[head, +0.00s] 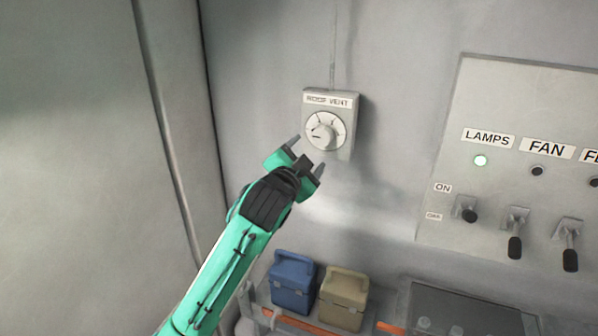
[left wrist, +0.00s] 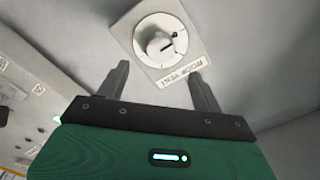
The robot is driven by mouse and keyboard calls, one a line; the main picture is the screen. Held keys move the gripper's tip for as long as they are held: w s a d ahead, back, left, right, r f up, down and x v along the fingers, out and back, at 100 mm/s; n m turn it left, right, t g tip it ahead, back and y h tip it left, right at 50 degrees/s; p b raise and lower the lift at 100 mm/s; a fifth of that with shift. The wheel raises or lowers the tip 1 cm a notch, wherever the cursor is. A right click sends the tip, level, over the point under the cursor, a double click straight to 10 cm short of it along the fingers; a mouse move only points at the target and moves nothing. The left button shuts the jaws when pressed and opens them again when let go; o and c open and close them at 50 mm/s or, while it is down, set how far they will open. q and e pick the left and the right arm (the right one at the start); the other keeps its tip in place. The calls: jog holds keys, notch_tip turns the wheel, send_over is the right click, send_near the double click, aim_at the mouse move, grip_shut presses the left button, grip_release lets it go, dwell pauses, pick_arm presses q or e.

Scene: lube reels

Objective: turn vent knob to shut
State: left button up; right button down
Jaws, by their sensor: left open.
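The vent knob (head: 324,132) is a round white dial on a small wall box (head: 343,151) labelled as a roof vent. Its pointer aims toward the lower left in the head view. The knob also shows in the left wrist view (left wrist: 159,44), beyond the fingertips, with the label below it. My left gripper (head: 306,150) is open and empty, just below and in front of the dial. Its two fingers (left wrist: 160,80) are spread apart and the knob lies beyond the gap between them. I see no contact with the knob. My right gripper is not in view.
A switch panel (head: 456,110) with lamps and fan labels and several toggle levers is on the wall to the right. A blue box (head: 292,283) and a beige box (head: 344,298) stand on a shelf below. The wall around the vent is clear.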

pick_arm(q)
jog(key=shift+b+v, duration=0.4)
jog(key=shift+v, duration=1.65)
